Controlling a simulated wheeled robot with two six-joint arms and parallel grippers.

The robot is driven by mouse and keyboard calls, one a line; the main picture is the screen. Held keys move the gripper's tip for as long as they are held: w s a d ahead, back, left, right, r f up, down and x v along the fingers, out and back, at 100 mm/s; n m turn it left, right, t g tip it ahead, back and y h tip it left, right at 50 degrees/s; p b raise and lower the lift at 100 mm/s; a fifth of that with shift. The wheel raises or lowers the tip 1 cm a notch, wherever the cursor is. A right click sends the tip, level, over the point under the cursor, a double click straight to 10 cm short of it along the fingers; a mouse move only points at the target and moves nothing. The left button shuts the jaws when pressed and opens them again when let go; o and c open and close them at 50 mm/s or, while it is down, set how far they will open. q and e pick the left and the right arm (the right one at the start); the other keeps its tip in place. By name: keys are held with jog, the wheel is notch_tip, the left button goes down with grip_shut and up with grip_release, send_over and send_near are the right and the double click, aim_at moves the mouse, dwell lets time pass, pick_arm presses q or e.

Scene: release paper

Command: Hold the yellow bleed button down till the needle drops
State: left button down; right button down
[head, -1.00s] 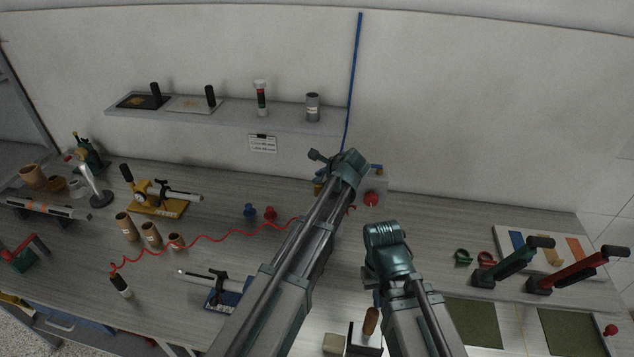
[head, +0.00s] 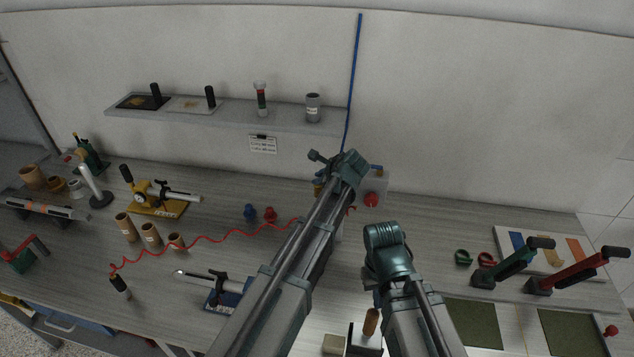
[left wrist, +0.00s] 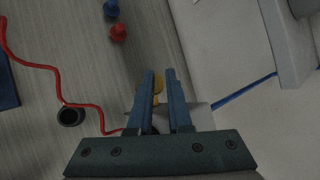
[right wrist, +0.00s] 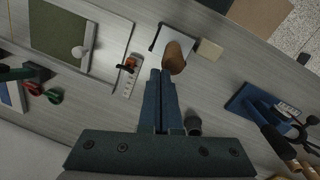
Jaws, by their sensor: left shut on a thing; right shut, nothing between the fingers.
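My left arm reaches to the grey unit (head: 377,186) at the foot of the blue pipe, and its wrist hides the left gripper in the head view. In the left wrist view the left gripper (left wrist: 160,76) is nearly closed, with a small round yellow piece (left wrist: 158,84) between its fingers. It looks like the bleed button; how far it is pressed cannot be told. No gauge needle is readable. My right gripper (right wrist: 161,72) is shut and empty above the bench front, beside a brown wooden handle (right wrist: 174,58).
A red knob (head: 371,200) sits on the grey unit's front. A red coiled hose (head: 215,238) runs left across the bench. Blue and red caps (head: 270,214) stand nearby. Two lever tools (head: 515,262) stand at the right. The blue pipe (head: 354,80) climbs the wall.

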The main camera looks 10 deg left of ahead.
pick_arm(q)
jog(key=shift+w+d+f, duration=0.1)
jog(key=shift+w+d, duration=0.05)
jog(key=shift+d, duration=0.35)
jog(key=shift+w+d+r+p, duration=0.2)
jog(key=shift+w+r+p, duration=0.3)
jog(key=shift+p, duration=0.4)
jog(key=shift+s+d+r, duration=0.1)
jog(key=shift+s, duration=0.05)
jog(key=shift+r+p, duration=0.8)
notch_tip(320, 180, up, 4)
jog(key=p, duration=0.3)
jog(key=shift+f, duration=0.25)
